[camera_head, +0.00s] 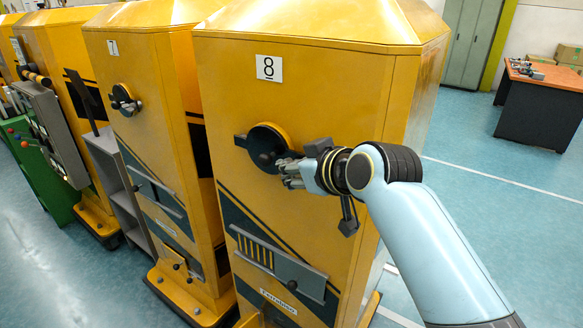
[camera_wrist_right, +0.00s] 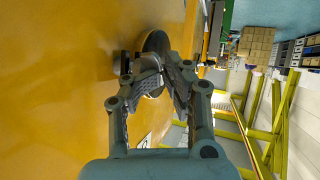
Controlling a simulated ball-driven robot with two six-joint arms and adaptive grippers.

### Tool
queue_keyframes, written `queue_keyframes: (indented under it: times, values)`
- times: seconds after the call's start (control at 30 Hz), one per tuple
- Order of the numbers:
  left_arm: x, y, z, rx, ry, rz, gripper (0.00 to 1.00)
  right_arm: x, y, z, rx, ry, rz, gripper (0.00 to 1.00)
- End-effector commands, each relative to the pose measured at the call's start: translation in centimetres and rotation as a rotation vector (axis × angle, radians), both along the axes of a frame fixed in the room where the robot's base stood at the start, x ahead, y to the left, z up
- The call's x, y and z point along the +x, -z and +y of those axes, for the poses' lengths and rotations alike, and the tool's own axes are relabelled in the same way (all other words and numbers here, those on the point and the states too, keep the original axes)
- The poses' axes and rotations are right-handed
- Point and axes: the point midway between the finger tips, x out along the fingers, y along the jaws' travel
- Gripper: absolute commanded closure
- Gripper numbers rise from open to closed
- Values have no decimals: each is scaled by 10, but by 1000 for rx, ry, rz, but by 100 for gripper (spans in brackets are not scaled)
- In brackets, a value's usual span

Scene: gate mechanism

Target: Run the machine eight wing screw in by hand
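Machine eight is a tall yellow cabinet (camera_head: 300,90) with a white "8" plate. Its wing screw (camera_head: 266,146) is a dark round disc with a bar across it on the front face. The bar's left end is free; its right end is hidden by my gripper. My right gripper (camera_head: 287,168) is at the lower right of the screw, its fingertips close against it. In the right wrist view the fingers (camera_wrist_right: 164,76) converge in front of the dark disc (camera_wrist_right: 157,42). I cannot tell whether they grip the bar. My left gripper is out of view.
Machine seven (camera_head: 150,80), with a similar dark screw (camera_head: 124,100), stands to the left. A dark lever with a block end (camera_head: 348,218) hangs below my right wrist. Open blue floor (camera_head: 480,160) lies to the right, with a desk (camera_head: 545,95) farther back.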

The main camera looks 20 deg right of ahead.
Motion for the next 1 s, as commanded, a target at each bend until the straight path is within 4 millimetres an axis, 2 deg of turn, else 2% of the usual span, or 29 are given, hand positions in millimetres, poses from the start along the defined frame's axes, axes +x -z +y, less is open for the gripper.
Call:
queue_keyframes:
  times: [0.03,0.23,0.3,0.57,0.83,1.0]
  values:
    - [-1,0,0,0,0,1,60,2,-3,-4,-13,6,-11,84]
    - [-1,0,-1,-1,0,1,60,2,-3,-4,-11,4,-10,58]
    - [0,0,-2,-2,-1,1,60,2,-3,-3,-10,4,-10,53]
    - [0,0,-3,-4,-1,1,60,0,-2,-1,-7,3,-8,53]
    - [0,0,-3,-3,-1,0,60,-19,-2,24,2,2,-4,53]
    - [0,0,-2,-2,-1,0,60,-23,0,28,0,2,-1,53]
